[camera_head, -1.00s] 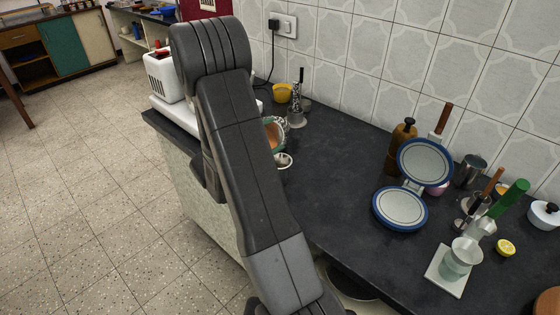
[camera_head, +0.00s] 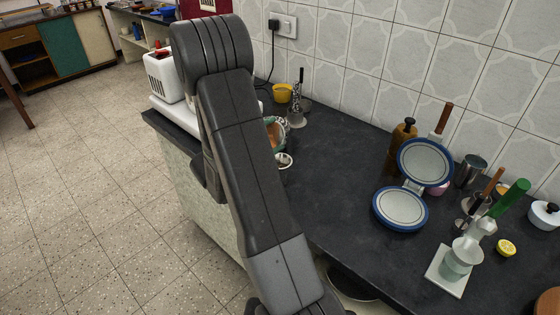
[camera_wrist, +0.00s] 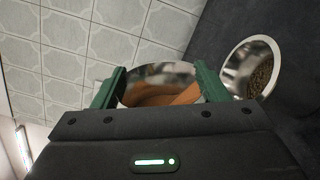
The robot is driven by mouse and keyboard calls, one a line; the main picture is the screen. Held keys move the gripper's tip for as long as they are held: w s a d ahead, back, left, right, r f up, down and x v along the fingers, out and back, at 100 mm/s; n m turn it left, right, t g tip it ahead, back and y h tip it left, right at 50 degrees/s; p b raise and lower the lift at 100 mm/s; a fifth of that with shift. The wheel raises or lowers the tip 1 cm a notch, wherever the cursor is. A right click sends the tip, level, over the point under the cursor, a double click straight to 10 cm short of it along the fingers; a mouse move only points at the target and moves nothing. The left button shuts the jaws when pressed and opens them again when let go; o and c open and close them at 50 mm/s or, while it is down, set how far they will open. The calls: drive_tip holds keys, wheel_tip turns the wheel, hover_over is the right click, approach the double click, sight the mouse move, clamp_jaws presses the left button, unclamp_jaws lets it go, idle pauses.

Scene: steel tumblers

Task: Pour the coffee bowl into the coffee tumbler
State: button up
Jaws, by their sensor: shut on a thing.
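In the wrist view my gripper (camera_wrist: 158,86) has its two green fingers on either side of a steel bowl (camera_wrist: 160,70), shut on it. Its shiny rim shows, with orange-brown inside; I cannot tell contents from reflection. A second steel vessel (camera_wrist: 235,72), apparently the coffee tumbler, is right of the right finger, apart from the held bowl. Dark brown granules show inside it.
On the dark counter (camera_head: 335,170) stand a yellow bowl (camera_head: 283,94) and a grater-like utensil (camera_head: 296,112) near the wall. An open blue-rimmed round appliance (camera_head: 401,209), a brown bottle (camera_head: 398,150) and a scale with a cup (camera_head: 446,279) are at the right. The counter's middle is clear.

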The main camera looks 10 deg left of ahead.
drive_tip(key=shift+s+d+r+m, duration=0.15)
drive_tip(key=shift+m, duration=0.55)
drive_tip(key=shift+s+d+m+b, duration=0.55)
drive_tip(key=shift+m+b, duration=0.35)
drive_tip(key=shift+b, duration=1.5)
drive_tip(key=shift+d+r+m+b, duration=0.15)
drive_tip(key=shift+m+b, duration=0.25)
drive_tip(key=shift+b, duration=0.55)
